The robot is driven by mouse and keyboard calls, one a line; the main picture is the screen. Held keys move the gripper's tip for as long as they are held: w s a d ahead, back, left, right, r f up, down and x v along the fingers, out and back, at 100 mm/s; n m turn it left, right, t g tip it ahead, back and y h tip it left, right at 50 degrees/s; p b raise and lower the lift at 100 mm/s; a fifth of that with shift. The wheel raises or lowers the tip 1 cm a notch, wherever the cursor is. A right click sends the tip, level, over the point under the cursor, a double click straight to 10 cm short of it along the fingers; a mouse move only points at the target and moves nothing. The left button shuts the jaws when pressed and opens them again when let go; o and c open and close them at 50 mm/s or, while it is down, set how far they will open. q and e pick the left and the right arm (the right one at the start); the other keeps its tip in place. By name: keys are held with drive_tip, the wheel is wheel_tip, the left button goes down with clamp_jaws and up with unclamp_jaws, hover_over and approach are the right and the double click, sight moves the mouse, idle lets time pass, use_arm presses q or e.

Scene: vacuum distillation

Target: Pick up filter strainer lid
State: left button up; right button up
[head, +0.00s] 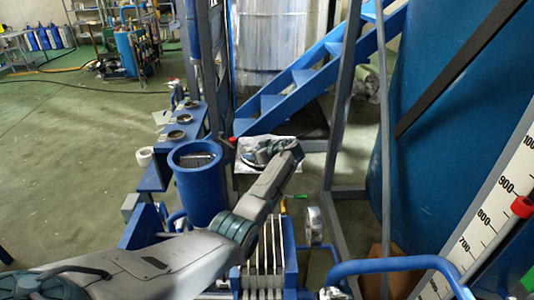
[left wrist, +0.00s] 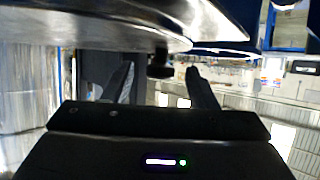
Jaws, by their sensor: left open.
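In the left wrist view a large shiny metal disc, which looks like the filter strainer lid (left wrist: 90,28), fills the upper left. A small dark knob (left wrist: 160,68) sticks out from it between my two fingers. My left gripper (left wrist: 160,82) is open, its fingers on either side of the knob with gaps visible. In the head view my left gripper (head: 246,157) is over a pale surface (head: 245,180) right of the blue strainer housing (head: 201,195). The lid cannot be made out clearly there. The housing's top is open, with a metal insert inside. My right gripper is not in view.
A blue bench (head: 153,180) with round metal fittings (head: 177,134) and a white roll (head: 145,156) stands left of the housing. Blue stairs (head: 310,70) and a grey post (head: 340,110) stand behind my arm. A large blue tank (head: 450,110) is at right. The left floor is open.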

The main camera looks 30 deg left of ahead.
use_arm(q)
clamp_jaws()
drive_tip(key=shift+r, duration=0.1)
